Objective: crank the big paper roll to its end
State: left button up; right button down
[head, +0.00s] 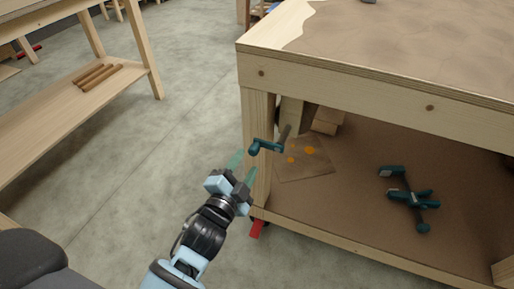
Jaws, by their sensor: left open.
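A teal crank (266,146) with a dark handle (285,133) sticks out by the near left leg of the workbench. Brown paper (400,45) lies over the bench top. The paper roll itself cannot be made out. My left gripper (243,167) is open, its two teal fingers pointing up towards the crank, just below and left of it. It holds nothing that I can see. Whether a fingertip touches the crank cannot be told. My right gripper is not in view.
The workbench (340,78) fills the right, with its leg (258,125) close to my gripper. Teal clamps (412,198) and a stained sheet (303,165) lie on its lower shelf. A wooden table (60,105) with several rods stands left. The floor (150,150) between is clear.

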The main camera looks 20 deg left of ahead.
aim_at(252, 154)
pick_arm(q)
jog(key=w+b, duration=0.1)
jog(key=w, duration=0.6)
jog(key=shift+w+d+b, duration=0.15)
jog(key=shift+w+b, duration=0.1)
jog(key=shift+b, duration=0.05)
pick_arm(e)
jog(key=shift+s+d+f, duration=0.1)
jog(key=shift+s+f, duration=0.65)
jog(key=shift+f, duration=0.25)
pick_arm(q)
jog(key=c, duration=0.9)
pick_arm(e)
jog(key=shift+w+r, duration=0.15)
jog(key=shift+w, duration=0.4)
